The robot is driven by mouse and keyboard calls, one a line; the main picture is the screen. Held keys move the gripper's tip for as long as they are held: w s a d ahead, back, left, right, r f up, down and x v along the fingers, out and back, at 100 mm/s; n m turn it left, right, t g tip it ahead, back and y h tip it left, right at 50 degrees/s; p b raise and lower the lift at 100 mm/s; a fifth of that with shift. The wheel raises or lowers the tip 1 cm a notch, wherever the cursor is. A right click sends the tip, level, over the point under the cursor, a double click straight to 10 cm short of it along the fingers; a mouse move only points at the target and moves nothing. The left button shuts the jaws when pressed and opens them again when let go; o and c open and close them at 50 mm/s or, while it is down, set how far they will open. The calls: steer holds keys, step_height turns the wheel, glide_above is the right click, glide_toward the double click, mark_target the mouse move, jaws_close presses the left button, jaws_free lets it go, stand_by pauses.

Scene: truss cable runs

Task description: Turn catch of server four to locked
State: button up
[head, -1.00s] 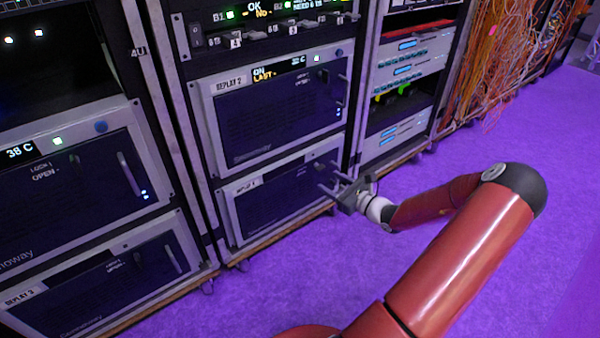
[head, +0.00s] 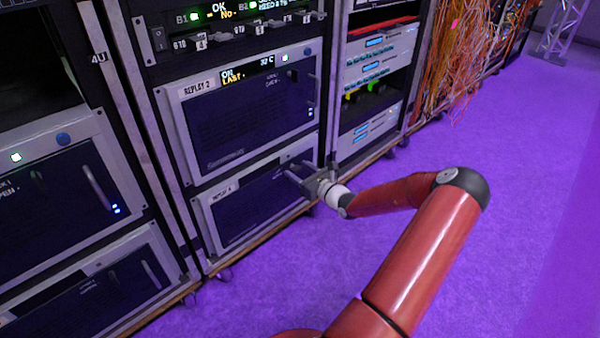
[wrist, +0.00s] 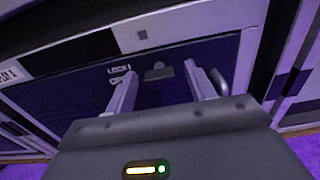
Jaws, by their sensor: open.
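The lower server (head: 250,203) in the middle rack is a dark panel in a grey frame; its label is too small to read surely. Which word the catch points to is unclear. My gripper (head: 298,172) is open in front of the panel's right part. In the wrist view its fingers (wrist: 161,78) appear on either side of the catch, empty; I cannot tell whether they touch anything.
A grey bar handle (wrist: 219,82) stands just right of the catch, close to the right finger. The Replay 2 server (head: 250,110) is directly above. Another rack (head: 375,90) stands to the right, with hanging orange cables (head: 455,50) beyond. The purple floor (head: 480,260) is clear.

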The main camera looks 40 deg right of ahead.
steer(key=c, duration=1)
